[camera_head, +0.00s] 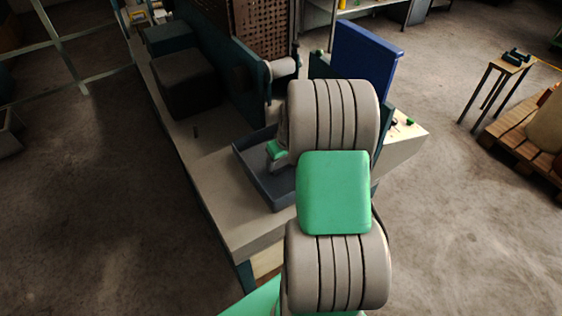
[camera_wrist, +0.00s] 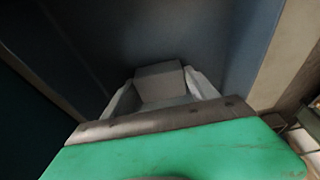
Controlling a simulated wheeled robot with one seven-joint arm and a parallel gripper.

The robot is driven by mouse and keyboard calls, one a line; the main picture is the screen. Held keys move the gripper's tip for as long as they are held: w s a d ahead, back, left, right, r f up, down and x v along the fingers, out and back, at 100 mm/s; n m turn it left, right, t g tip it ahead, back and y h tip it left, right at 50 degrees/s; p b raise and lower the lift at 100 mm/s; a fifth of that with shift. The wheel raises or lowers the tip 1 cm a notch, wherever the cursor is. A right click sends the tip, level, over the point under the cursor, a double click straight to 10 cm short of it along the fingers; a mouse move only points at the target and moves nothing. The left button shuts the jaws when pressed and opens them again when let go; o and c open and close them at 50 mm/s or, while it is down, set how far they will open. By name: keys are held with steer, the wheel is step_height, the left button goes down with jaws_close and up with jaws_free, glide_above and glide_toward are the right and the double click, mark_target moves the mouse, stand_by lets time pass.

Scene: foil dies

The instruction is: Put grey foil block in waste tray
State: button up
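The grey foil block (camera_wrist: 160,77) shows in the wrist view as a plain grey box between the two pale fingers of my gripper (camera_wrist: 161,88). The fingertips lie against its two sides, so my gripper looks shut on it. The waste tray (camera_head: 279,197) is a dark blue-grey open tray on the bench in the head view. My gripper (camera_head: 277,163) is over or inside this tray; its exact height is unclear. Dark blue-grey tray surfaces (camera_wrist: 225,45) fill much of the wrist view behind the block. My arm hides the tray's right part and the block in the head view.
The tray sits on a pale bench (camera_head: 245,225). Behind it stand a dark teal machine frame (camera_head: 225,60) with a grey roller (camera_head: 284,67), a dark box (camera_head: 185,83) and a blue upright panel (camera_head: 365,60). Bare bench lies left of and in front of the tray.

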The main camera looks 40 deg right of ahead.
steer(key=o, duration=0.3)
steer(key=shift+r, duration=0.1)
steer(key=shift+r, duration=0.25)
steer(key=v, duration=1.1)
steer(key=s+a+r, duration=0.2)
steer(key=s+a, duration=0.3)
steer(key=a, duration=0.6)
steer(key=s+a+r, duration=0.2)
steer(key=s+a, duration=0.3)
steer(key=a, duration=0.7)
steer(key=shift+s+r+n+b, duration=0.35)
steer(key=shift+r+n, duration=0.05)
steer(key=shift+c, duration=0.3)
